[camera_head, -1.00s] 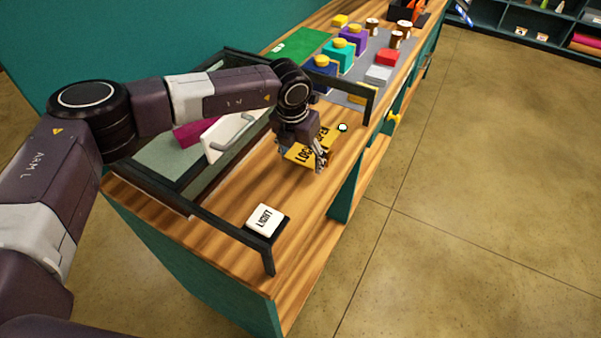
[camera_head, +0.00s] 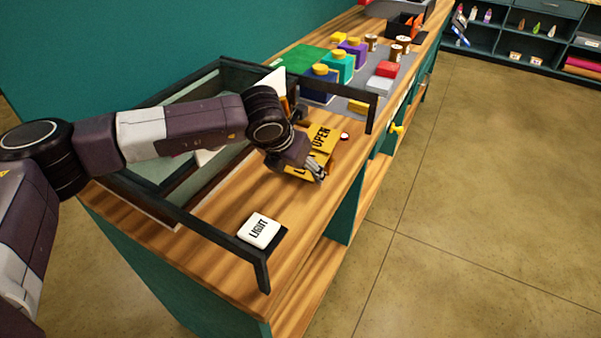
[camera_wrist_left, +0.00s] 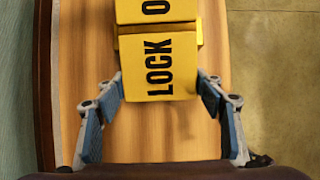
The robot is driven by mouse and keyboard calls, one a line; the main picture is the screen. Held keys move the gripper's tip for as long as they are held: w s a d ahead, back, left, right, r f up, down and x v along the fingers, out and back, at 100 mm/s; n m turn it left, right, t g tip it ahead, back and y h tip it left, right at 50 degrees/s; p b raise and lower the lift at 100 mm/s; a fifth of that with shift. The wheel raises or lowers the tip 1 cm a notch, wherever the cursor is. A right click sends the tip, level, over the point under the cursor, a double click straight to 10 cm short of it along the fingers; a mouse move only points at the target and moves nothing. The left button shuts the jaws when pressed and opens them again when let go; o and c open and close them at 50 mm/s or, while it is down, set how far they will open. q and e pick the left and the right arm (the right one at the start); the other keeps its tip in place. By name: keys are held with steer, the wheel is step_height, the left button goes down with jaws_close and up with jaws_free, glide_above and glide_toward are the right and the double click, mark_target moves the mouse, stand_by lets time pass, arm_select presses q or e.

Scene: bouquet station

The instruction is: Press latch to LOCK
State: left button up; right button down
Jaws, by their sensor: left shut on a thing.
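The yellow latch (camera_head: 321,139) is a two-part rocker with black LOCK and OPEN lettering on the wooden counter. In the left wrist view the LOCK half (camera_wrist_left: 160,68) is nearer my wrist, and the OPEN half is cut off by the top edge. My left gripper (camera_head: 318,177) is at the LOCK end in the head view, hiding part of that lettering. My right gripper is out of view.
A dark frame (camera_head: 190,218) stands around the station, with a white LIGHT switch (camera_head: 259,231) at its near corner. A small red and white round piece (camera_head: 345,136) is beside the latch. Coloured blocks sit farther back. My left arm covers part of the glass-sided case.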

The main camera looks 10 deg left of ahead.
arm_select(q)
steer(key=o, duration=1.7)
steer(key=v, duration=1.2)
steer(key=shift+f, duration=0.1)
